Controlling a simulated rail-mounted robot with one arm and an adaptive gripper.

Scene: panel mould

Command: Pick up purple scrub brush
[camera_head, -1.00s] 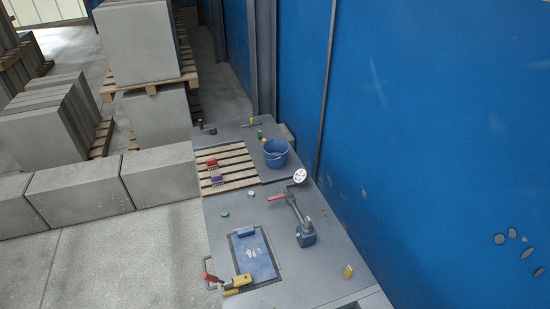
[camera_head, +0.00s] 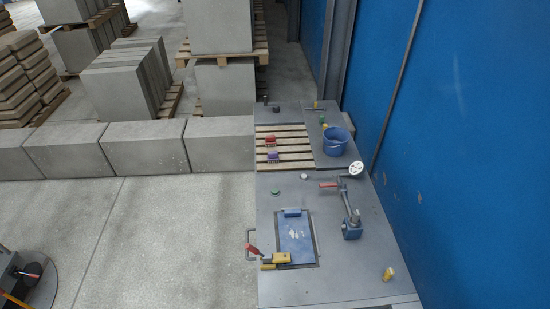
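The purple scrub brush (camera_head: 274,156) lies on the wooden slatted section (camera_head: 266,133) of the grey bench. A red brush (camera_head: 271,141) lies just behind it on the same slats. My gripper is not in view, and nothing touches the purple brush.
The grey bench (camera_head: 271,203) stands along the blue wall (camera_head: 470,130). A blue bucket (camera_head: 336,142) stands right of the slats. A lever fixture (camera_head: 351,228), a blue plate (camera_head: 296,240) and yellow-handled tools (camera_head: 281,258) are nearer. Concrete blocks (camera_head: 148,148) stand left; open floor (camera_head: 160,235) lies before them.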

